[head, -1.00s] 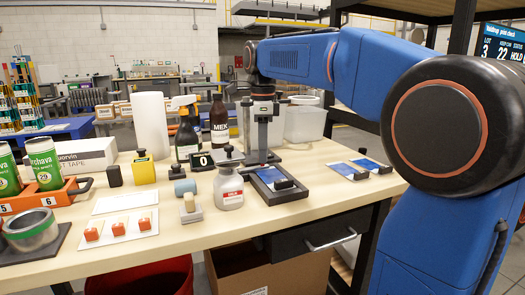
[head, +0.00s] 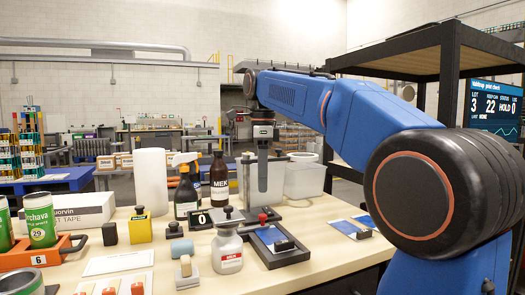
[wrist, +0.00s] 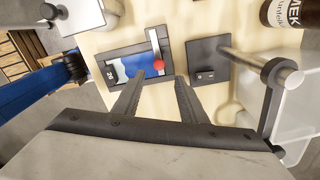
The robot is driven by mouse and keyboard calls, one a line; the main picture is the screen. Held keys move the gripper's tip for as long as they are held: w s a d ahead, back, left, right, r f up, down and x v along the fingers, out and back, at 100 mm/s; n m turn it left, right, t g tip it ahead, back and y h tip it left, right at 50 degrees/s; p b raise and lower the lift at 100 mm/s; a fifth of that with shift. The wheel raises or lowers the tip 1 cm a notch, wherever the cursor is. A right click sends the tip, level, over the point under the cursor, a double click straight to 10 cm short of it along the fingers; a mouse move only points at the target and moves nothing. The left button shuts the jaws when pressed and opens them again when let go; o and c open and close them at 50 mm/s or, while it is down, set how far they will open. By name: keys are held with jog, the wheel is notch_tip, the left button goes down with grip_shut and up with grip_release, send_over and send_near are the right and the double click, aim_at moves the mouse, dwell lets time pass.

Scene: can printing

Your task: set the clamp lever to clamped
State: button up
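The clamp lever is a pale bar (wrist: 153,44) with a red knob (wrist: 158,65), lying across the right part of a dark frame in the wrist view. In the head view its red knob (head: 262,218) shows at the back of the same dark frame (head: 283,259), which holds a blue plate. My gripper (wrist: 160,83) is open and empty, its two fingers apart. In the wrist view the red knob appears just beyond the fingertips, between them. I cannot tell how far above it they are. In the head view my gripper (head: 263,148) hangs above the bench, its fingertips hard to make out.
A dark block with a metal rod (wrist: 207,62) is right of the frame. A MEK bottle (head: 219,182) and clear container (head: 264,181) stand behind. A white bottle (head: 227,250) stands left of the frame, and a blue-and-white plate (head: 347,227) lies to the right.

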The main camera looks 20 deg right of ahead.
notch_tip(320, 180, up, 8)
jog(key=shift+r, duration=0.2)
dwell(0.6)
